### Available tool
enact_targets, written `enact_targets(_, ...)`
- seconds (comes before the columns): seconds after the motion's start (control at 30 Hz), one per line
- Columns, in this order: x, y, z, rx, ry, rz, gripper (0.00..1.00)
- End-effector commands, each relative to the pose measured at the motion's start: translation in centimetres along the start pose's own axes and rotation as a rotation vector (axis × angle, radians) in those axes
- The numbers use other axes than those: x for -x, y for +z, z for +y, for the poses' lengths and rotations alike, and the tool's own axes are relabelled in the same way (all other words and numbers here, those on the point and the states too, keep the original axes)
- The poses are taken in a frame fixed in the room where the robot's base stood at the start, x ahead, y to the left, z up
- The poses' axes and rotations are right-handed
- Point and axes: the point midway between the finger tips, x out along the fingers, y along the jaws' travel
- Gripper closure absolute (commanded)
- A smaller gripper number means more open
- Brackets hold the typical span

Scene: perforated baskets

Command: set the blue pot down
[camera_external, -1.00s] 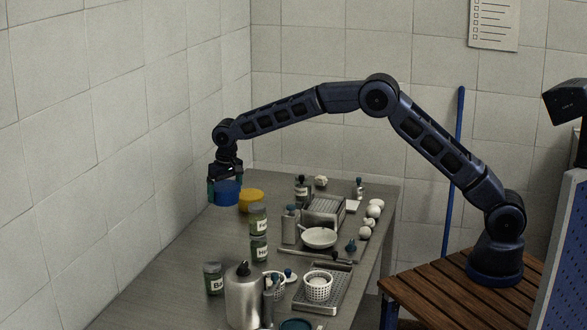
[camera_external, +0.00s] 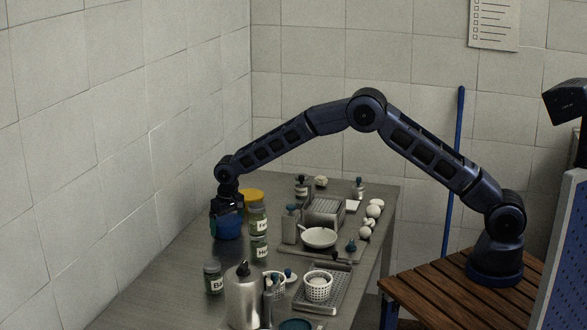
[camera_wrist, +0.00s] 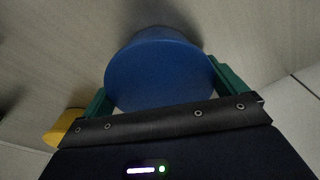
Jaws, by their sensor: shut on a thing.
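The blue pot (camera_external: 229,227) is at the left side of the steel table in the external view. My gripper (camera_external: 226,212) points down and is shut on it. In the wrist view the blue pot (camera_wrist: 158,75) sits between the two green fingers of my gripper (camera_wrist: 160,85), one at each side. The pot looks upright and low over the table; I cannot tell whether its base touches the top.
A yellow pot (camera_external: 252,198) stands just behind the blue pot; it also shows in the wrist view (camera_wrist: 64,127). Labelled jars (camera_external: 258,218) stand close on the right. A jar (camera_external: 213,278) and a metal bottle (camera_external: 243,297) stand nearer. The table's left part (camera_external: 185,255) is bare.

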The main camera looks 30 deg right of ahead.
Motion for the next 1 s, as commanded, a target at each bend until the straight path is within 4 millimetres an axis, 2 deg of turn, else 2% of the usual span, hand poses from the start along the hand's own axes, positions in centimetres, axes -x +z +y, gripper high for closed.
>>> enact_targets(0.33, -0.2, 0.0, 0.0, 0.0, -0.001, 0.001, 0.26)
enact_targets(0.37, -0.2, 0.0, 0.0, 0.0, -0.001, 0.001, 0.0)
enact_targets(0.67, 0.2, -0.1, 0.0, 0.0, -0.001, 0.002, 0.0)
enact_targets(0.87, 2.7, -0.1, -0.1, 0.0, -0.002, 0.004, 0.0)
enact_targets(1.0, 5.5, -0.1, -0.1, 0.0, -0.003, 0.004, 0.0)
